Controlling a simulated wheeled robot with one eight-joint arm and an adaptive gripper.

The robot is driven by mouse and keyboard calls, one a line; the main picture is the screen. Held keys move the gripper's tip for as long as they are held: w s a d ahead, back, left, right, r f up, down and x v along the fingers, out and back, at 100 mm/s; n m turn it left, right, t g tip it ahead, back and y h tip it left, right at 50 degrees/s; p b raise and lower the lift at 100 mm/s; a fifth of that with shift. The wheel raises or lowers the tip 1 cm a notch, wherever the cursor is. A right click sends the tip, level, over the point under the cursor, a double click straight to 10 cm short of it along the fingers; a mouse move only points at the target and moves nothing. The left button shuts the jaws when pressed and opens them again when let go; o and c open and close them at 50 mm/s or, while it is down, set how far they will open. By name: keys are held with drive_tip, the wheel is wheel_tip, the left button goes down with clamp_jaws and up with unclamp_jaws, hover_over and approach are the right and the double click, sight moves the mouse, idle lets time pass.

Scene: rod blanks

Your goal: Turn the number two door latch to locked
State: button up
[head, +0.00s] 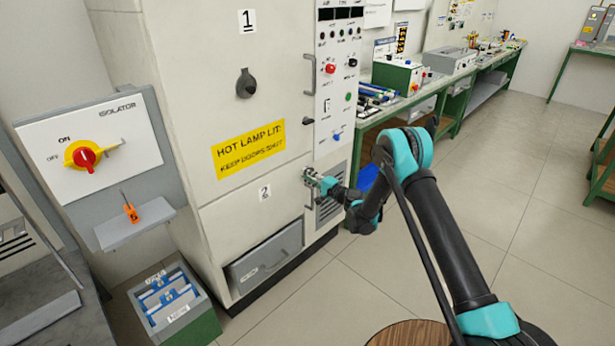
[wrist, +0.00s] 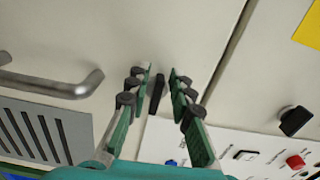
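The number two door (head: 238,218) is the lower cabinet door, marked with a "2" label (head: 264,193). Its latch is a small black lever (wrist: 157,92) in the wrist view, standing between my fingertips. My gripper (wrist: 161,76) is open, with one green finger on each side of the lever. The left finger is very close to the lever; a gap shows on the right. In the head view my gripper (head: 312,177) is at the door's upper right corner and hides the latch. No locked or unlocked marking is readable.
The upper door's black latch (head: 308,121) also shows in the wrist view (wrist: 296,120). A bar handle (wrist: 50,85) lies left of my fingers in the wrist view. The control panel (head: 337,85) is close on the right.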

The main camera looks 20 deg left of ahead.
drive_tip(key=shift+o, duration=0.3)
drive_tip(key=shift+d, duration=0.1)
drive_tip(key=v, duration=0.7)
drive_tip(key=shift+d, duration=0.15)
